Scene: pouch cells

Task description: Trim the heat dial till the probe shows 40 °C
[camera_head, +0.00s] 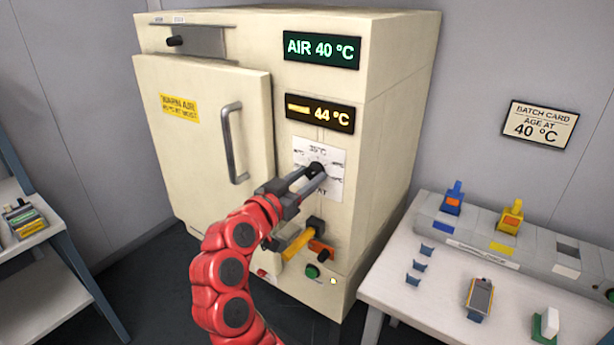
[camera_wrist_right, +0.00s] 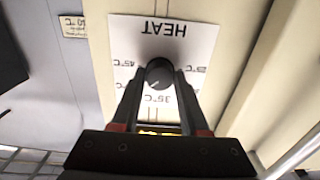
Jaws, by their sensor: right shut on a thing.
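The round black heat dial (camera_head: 316,170) sits on a white scale card (camera_head: 331,188) on the cabinet front. My right gripper (camera_head: 311,176) is shut on the dial. In the wrist view its two fingers hold the dial (camera_wrist_right: 158,73) from both sides. That view is upside down; the card reads HEAT, with 35 °C at the fingers' side. A pale mark on the dial seems to point near 35 °C; its exact angle is unclear. The green display (camera_head: 321,49) reads AIR 40 °C. The amber display (camera_head: 319,113) reads 44 °C; its label is illegible. My left gripper is out of view.
The cream cabinet's door (camera_head: 213,130) has a grey handle (camera_head: 232,143). Below the dial are an orange-and-black fitting (camera_head: 318,248) and a green button (camera_head: 312,271). A batch card (camera_head: 540,125) reads AGE AT 40 °C. A white bench (camera_head: 400,290) with small holders stands at right.

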